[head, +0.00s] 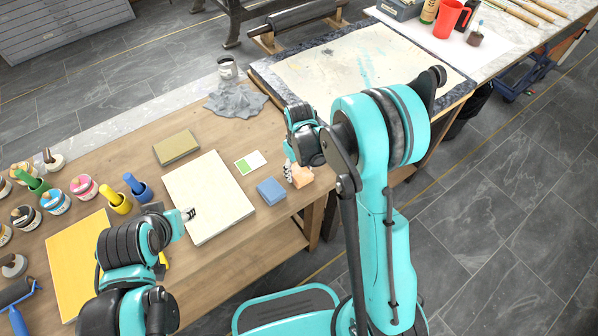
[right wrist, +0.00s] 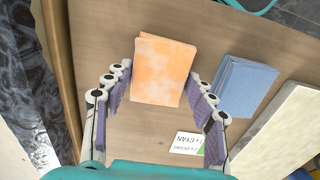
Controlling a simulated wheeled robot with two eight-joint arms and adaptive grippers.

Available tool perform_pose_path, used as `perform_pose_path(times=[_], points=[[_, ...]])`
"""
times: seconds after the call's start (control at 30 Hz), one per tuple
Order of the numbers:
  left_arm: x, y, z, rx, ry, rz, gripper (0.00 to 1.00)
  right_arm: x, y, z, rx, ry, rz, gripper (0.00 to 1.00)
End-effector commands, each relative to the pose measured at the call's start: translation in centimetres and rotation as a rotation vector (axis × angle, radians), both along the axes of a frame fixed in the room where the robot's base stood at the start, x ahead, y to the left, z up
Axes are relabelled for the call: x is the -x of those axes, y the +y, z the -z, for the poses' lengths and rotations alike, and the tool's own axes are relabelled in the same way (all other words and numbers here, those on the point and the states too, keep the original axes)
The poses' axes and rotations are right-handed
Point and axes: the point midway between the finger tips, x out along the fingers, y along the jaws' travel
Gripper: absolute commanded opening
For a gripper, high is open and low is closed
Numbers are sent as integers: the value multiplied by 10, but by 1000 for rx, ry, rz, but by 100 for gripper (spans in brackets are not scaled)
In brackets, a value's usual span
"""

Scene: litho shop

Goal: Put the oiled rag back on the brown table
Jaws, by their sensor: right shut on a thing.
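The oiled rag (head: 302,177) looks like a folded orange cloth with pale blotches, at the right front part of the brown table (head: 262,223). My right gripper (head: 290,168) is over its left side. In the right wrist view the rag (right wrist: 163,70) lies between the two fingers of my right gripper (right wrist: 160,80), which is shut on it. I cannot tell whether the rag touches the table top. My left gripper (head: 187,214) is above the table beside the cream slab (head: 208,195); its finger opening is too small to read.
A folded blue cloth (head: 271,191) lies close beside the rag. A white-and-green card (head: 250,162), an olive block (head: 176,148) and a crumpled grey cloth (head: 236,101) lie farther back. Several ink pots and a yellow sheet (head: 82,262) are at left. A pale stone slab (head: 370,58) stands behind.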

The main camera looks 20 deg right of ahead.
Motion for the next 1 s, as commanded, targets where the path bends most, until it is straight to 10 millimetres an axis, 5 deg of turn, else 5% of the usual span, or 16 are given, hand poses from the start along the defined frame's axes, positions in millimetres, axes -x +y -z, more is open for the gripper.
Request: perform_pose_path(times=[0.33, 0.37, 0.43, 0.8, 1.0], points=[[0, 0, 3, 0, 0, 0, 40, 0, 0, 4, 0, 0, 0, 19], [0, 0, 3, 0, 0, 0, 40, 0, 0, 3, 0, 0, 0, 61], [0, 0, 2, 0, 0, 0, 40, 0, 0, 2, 0, 0, 0, 76], [0, 0, -2, 0, 0, 0, 40, 0, 0, -1, 0, 0, 0, 76], [0, 0, -18, 0, 0, 0, 40, 1, 0, -35, 0, 0, 0, 76]])
